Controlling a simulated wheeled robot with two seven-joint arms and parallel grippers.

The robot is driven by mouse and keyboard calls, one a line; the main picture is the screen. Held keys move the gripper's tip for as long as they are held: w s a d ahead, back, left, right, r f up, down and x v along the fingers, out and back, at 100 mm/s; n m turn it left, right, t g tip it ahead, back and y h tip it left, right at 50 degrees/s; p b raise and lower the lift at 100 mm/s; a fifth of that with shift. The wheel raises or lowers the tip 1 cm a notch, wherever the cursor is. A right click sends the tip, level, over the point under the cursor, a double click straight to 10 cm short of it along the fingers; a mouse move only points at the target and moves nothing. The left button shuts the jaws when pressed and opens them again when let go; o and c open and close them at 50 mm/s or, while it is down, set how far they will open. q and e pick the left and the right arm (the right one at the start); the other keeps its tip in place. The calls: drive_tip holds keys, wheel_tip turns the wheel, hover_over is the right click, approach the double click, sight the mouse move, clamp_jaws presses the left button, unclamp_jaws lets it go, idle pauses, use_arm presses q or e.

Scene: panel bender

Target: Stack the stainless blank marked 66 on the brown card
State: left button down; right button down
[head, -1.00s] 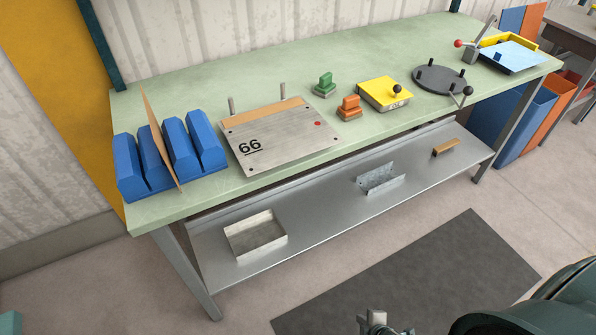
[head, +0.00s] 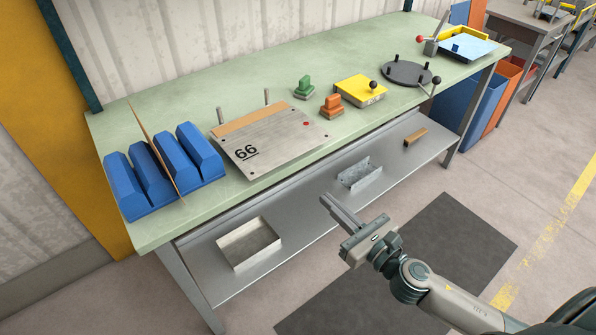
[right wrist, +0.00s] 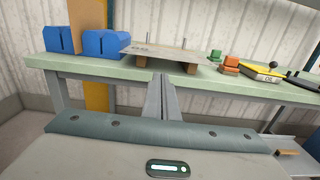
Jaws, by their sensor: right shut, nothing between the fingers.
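The stainless blank marked 66 (head: 275,143) lies near the bench's front edge, with a red dot at its right. It covers most of a flat brown piece (head: 240,121), which shows only as a strip along the back, by two upright pegs; I cannot tell whether this is the card. In the right wrist view the blank (right wrist: 165,52) sits raised above brown blocks (right wrist: 192,68). A thin brown sheet (head: 153,145) stands upright in the blue rack (head: 190,163). My right gripper (head: 324,199) is shut and empty, in front of the bench, apart from the blank. My left gripper is not in view.
Right of the blank stand a green stamp-like block (head: 304,88), an orange one (head: 331,107), a yellow box with a black knob (head: 358,90) and a dark round fixture (head: 407,73). The lower shelf (head: 300,218) holds a metal tray (head: 247,244) and a bracket (head: 360,174).

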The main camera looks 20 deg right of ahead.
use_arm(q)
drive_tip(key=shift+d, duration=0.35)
use_arm(e)
drive_tip(key=shift+d, duration=0.1)
drive_tip(key=shift+w, duration=0.1)
